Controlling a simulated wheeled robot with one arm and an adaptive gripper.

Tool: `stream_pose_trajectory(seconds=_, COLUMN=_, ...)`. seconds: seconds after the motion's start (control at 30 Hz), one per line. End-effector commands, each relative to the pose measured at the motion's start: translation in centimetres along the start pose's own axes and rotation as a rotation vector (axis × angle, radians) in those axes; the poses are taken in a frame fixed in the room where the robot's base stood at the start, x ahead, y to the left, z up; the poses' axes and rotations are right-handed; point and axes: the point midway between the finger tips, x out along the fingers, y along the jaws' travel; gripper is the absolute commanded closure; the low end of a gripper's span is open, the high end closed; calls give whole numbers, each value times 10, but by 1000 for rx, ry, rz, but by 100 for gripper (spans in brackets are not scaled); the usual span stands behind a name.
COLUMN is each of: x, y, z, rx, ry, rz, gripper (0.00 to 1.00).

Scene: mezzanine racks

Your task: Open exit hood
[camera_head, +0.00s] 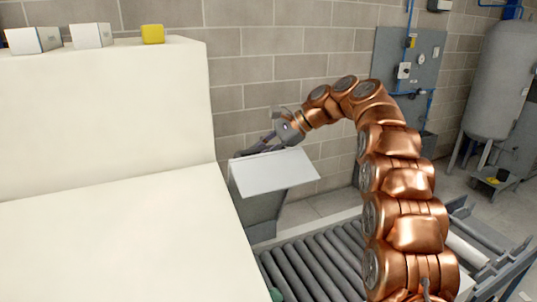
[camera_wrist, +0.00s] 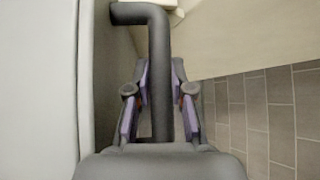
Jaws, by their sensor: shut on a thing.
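The exit hood (camera_head: 275,171) is a pale grey panel at the right end of the large cream machine, above the roller conveyor. Its broad top face sticks out at a slant, with a darker grey side below it. My gripper (camera_head: 262,146) is at the hood's far upper edge. In the wrist view, my gripper (camera_wrist: 161,70) has its purple-padded fingers on both sides of a dark grey bent bar handle (camera_wrist: 159,112) and is shut on it. In the head view the handle is mostly hidden by the fingers and the hood.
The cream machine body (camera_head: 100,120) fills the left, with two white boxes and a yellow block (camera_head: 153,34) on top. The roller conveyor (camera_head: 315,262) runs below the hood. A block wall (camera_head: 265,75) stands behind. A grey tank (camera_head: 500,85) stands at the right.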

Motion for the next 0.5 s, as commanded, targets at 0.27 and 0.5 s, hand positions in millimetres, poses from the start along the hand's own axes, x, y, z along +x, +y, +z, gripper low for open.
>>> stream_pose_trajectory(seconds=0.27, x=5, y=-9, z=8, rx=4, ry=2, rz=15, gripper=100)
stream_pose_trajectory(seconds=0.5, x=9, y=-9, z=9, rx=8, ry=1, rz=28, gripper=100)
